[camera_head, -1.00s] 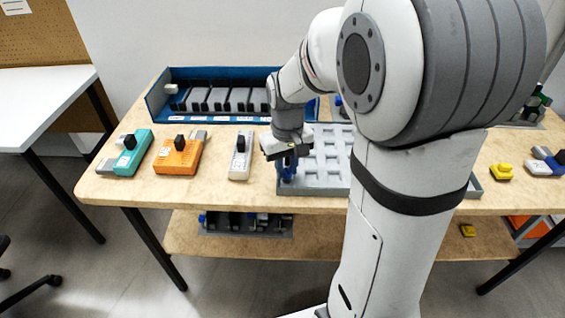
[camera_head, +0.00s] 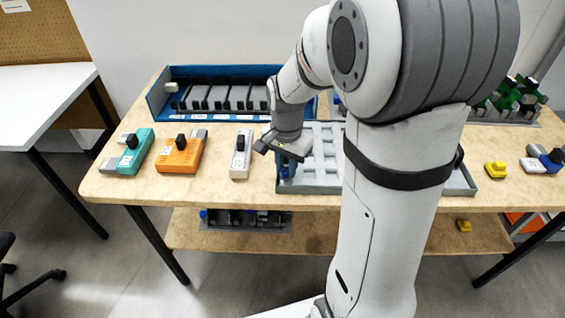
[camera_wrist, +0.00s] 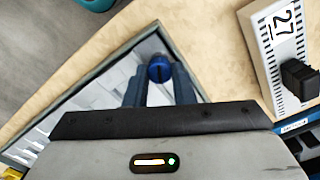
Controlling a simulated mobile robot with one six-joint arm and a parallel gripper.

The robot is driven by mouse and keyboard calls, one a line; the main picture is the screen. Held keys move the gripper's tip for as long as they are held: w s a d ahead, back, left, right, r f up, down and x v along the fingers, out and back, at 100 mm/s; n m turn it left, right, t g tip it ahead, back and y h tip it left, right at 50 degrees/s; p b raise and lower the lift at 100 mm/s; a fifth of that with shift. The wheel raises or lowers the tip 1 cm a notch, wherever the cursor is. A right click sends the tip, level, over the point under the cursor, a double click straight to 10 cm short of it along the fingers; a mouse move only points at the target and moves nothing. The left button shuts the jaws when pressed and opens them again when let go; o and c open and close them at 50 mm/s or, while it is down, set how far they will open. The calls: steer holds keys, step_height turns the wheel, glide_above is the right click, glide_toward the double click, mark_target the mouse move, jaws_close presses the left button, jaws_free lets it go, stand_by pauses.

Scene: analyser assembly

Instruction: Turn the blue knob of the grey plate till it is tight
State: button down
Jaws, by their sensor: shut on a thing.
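The grey plate (camera_head: 322,150) is a tray-like panel with rows of pockets on the table, partly hidden behind my arm. It also shows in the wrist view (camera_wrist: 72,104), at an angle. The blue knob (camera_wrist: 159,68) is at its near left corner, round and blue with a darker slot-like line across its top. My gripper (camera_head: 286,172) points down over that corner, and its two dark blue fingers (camera_wrist: 159,80) are shut on the knob, one at each side. In the head view the knob is hard to tell from the blue fingers.
A white module (camera_head: 241,155) with a black handle stands just left of the plate. Further left are an orange module (camera_head: 180,155) and a teal one (camera_head: 134,155). A blue rack (camera_head: 228,93) stands behind.

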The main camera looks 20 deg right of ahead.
mark_target(285, 169)
steer(key=m, duration=0.3)
steer(key=m+p, duration=0.1)
steer(key=m, duration=0.3)
steer(key=shift+w+a+r, duration=0.1)
steer(key=shift+w+r, duration=0.05)
steer(key=m+p, duration=0.1)
steer(key=m, duration=0.5)
steer(key=shift+m, duration=0.3)
steer(key=m, duration=0.5)
steer(key=shift+m, duration=0.3)
steer(key=m, duration=0.4)
steer(key=shift+m+p, duration=0.3)
steer(key=shift+p, duration=0.05)
steer(key=c, duration=1.2)
jaws_free()
steer(key=shift+r+p, duration=0.5)
steer(key=shift+r, duration=3.3)
